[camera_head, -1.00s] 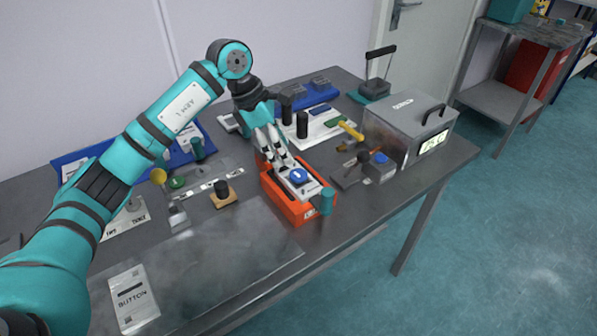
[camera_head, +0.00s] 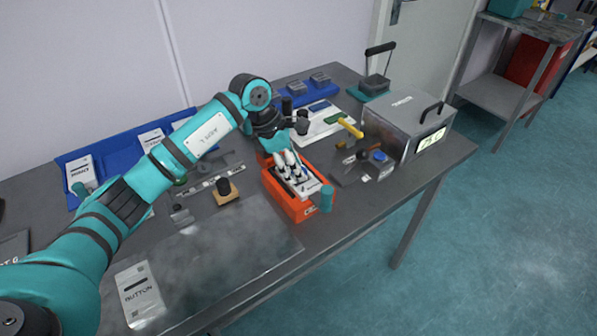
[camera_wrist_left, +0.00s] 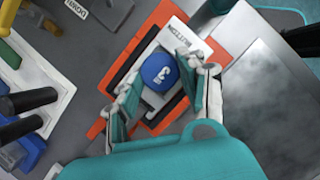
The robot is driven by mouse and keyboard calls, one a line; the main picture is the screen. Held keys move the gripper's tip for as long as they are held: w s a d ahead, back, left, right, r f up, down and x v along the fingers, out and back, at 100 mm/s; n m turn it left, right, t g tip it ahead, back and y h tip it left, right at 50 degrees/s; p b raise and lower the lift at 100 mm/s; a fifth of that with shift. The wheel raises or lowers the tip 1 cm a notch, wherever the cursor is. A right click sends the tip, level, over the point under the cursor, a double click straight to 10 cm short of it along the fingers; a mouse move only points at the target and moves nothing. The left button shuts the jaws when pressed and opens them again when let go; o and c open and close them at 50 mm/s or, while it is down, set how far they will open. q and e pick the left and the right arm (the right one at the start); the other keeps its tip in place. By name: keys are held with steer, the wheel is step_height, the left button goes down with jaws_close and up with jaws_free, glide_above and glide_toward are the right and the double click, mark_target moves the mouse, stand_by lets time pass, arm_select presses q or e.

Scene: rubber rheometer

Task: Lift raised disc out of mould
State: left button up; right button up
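The raised blue disc (camera_wrist_left: 160,71), marked with a number, sits on a pale plate-like mould (camera_wrist_left: 176,33) in an orange holder (camera_wrist_left: 150,26). The orange holder (camera_head: 287,203) also shows near the table's middle in the head view. My left gripper (camera_head: 296,180) is over the mould, its fingers hiding most of the disc there. In the left wrist view my left gripper (camera_wrist_left: 157,78) is open, with a finger on either side of the disc; I cannot tell if they touch it. My right gripper is not in view.
A grey instrument box (camera_head: 395,120) with a display stands to the right. A teal cylinder (camera_head: 327,198) is at the holder's front right corner. A black-knobbed block (camera_head: 228,193) is to the left.

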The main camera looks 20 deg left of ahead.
arm_select(q)
steer(key=shift+c, duration=1.3)
steer(key=shift+r, duration=0.1)
